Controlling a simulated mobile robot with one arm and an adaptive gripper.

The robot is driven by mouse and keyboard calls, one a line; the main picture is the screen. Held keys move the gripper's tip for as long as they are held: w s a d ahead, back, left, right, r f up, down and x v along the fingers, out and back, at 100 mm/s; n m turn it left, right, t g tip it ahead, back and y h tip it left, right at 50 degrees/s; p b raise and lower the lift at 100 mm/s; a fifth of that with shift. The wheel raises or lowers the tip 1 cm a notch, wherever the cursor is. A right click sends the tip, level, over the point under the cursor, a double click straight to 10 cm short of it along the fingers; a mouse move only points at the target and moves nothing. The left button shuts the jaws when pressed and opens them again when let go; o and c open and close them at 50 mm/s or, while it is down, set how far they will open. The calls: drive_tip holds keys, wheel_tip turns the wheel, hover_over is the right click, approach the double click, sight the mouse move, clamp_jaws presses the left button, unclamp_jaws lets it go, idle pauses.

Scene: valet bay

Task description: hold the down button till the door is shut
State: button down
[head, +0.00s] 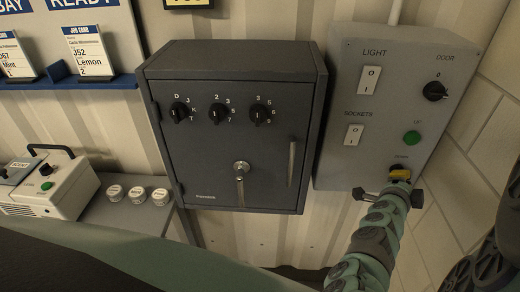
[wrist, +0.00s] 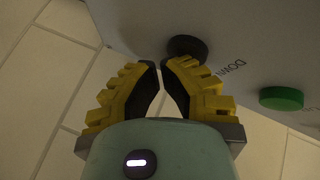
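The grey control box (head: 385,60) hangs on the wall at the right of the head view. The black down button (wrist: 188,47) shows beside its DOWN label in the wrist view. My gripper (head: 400,174) is at the lower end of the box and mostly hides that button in the head view. In the wrist view my gripper (wrist: 161,66) has its yellow fingers drawn together, tips almost meeting, with nothing between them. The tips are right by the button's edge; I cannot tell whether they press it. The door that the button works is not in view.
The green up button (head: 412,138) is just above the down button, with a black door knob (head: 435,91) higher. Light (head: 369,80) and sockets (head: 353,135) switches are at left.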

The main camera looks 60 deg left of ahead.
drive_tip(key=shift+s+d+b, duration=0.35)
drive_tip(key=shift+s+d, duration=0.25)
drive_tip(key=shift+d, duration=0.05)
drive_tip(key=shift+s+d+b, duration=0.55)
drive_tip(key=shift+s+d, duration=0.2)
drive_tip(key=shift+d, duration=0.25)
drive_tip(key=shift+s+d+b, duration=0.5)
drive_tip(key=shift+s+d, duration=0.25)
drive_tip(key=shift+d, duration=0.2)
